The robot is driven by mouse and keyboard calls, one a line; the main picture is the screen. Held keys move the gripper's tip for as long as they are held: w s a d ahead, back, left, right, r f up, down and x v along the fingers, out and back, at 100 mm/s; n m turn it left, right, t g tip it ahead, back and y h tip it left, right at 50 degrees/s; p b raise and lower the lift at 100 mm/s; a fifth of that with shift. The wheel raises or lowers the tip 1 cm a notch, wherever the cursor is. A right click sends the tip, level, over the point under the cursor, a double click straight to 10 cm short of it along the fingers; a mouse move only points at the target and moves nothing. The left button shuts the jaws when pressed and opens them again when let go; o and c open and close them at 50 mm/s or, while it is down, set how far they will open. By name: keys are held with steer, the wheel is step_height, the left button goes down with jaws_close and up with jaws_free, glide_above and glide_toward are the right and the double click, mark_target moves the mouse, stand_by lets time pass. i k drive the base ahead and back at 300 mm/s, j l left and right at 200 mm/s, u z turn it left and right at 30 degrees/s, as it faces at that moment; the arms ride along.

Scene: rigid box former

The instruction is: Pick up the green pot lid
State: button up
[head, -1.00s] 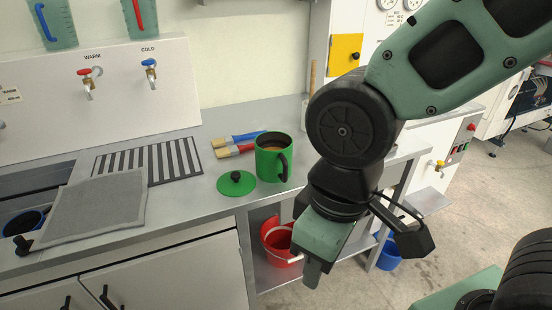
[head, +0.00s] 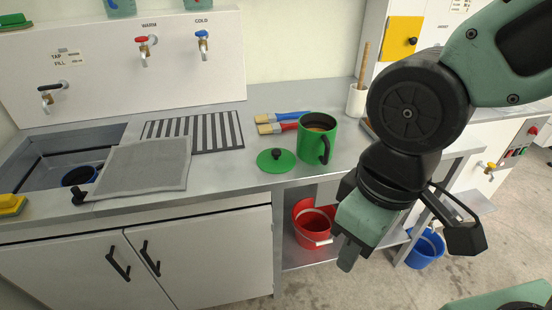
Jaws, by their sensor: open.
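The green pot lid (head: 276,161) lies flat on the steel counter, with its black knob facing up. The green pot (head: 318,138) stands upright just right of it, with a black handle and brown contents. My gripper (head: 347,256) hangs in front of the counter's edge, to the right of and lower than the lid in the picture. It is apart from the lid and holds nothing that I can see. Its fingers are seen from the side, so the gap between them is hidden.
Two brushes (head: 284,122) lie behind the lid and pot. A striped mat (head: 195,131) and a grey mesh panel (head: 145,165) lie to the left, by the sink (head: 62,158). A red bucket (head: 313,222) stands on the shelf below.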

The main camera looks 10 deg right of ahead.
mark_target(273, 160)
steer(key=i+j+u, duration=0.1)
steer(key=u, duration=0.25)
steer(key=i+u, duration=0.35)
